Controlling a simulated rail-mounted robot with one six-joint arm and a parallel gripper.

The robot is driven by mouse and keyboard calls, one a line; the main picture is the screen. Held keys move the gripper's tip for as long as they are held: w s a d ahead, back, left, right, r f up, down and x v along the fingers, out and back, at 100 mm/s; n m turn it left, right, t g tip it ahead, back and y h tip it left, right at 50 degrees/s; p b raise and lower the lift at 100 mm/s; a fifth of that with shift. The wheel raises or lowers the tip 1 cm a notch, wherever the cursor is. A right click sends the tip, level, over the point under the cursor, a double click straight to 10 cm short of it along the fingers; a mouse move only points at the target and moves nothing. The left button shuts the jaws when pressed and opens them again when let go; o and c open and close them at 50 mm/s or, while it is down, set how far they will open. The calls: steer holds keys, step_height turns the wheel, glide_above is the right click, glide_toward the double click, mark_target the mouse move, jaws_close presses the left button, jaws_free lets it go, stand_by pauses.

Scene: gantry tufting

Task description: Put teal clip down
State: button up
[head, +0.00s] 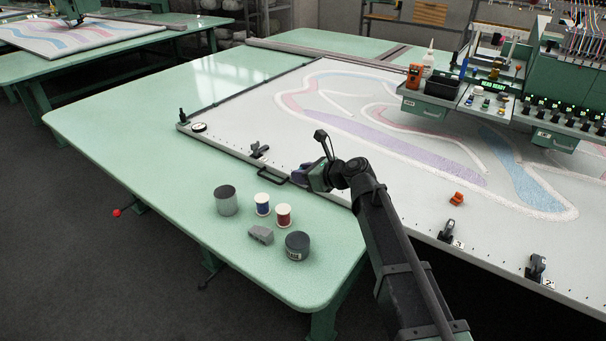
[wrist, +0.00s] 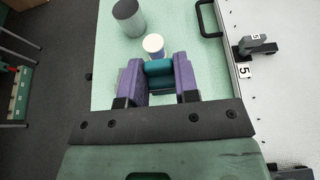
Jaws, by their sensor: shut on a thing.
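My gripper (wrist: 159,82) is shut on the teal clip (wrist: 159,71), which sits between its two purple fingers in the wrist view. In the head view my gripper (head: 300,176) is over the green table (head: 150,150), near the edge of the white tufting frame. The clip cannot be made out in the head view. The wrist view looks down on the table behind the clip. A white-topped spool (wrist: 153,43) and a grey cylinder (wrist: 129,17) stand just beyond the clip there.
A grey can (head: 226,200), a blue spool (head: 262,204), a red spool (head: 283,215), a grey block (head: 261,234) and a dark can (head: 297,246) stand near the table's front corner. An orange clip (head: 457,198) lies on the frame's cloth. The table's left part is clear.

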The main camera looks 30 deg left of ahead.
step_height(320, 180, up, 11)
steer(key=p, duration=0.8)
glide_above(303, 224)
steer(key=shift+f, duration=0.1)
step_height(303, 224, down, 28)
steer(key=b, duration=2.8)
steer(key=shift+d+r, duration=0.1)
steer(key=shift+r, duration=0.15)
steer(key=shift+f, duration=0.25)
steer(key=o, duration=1)
steer(key=shift+r, duration=0.1)
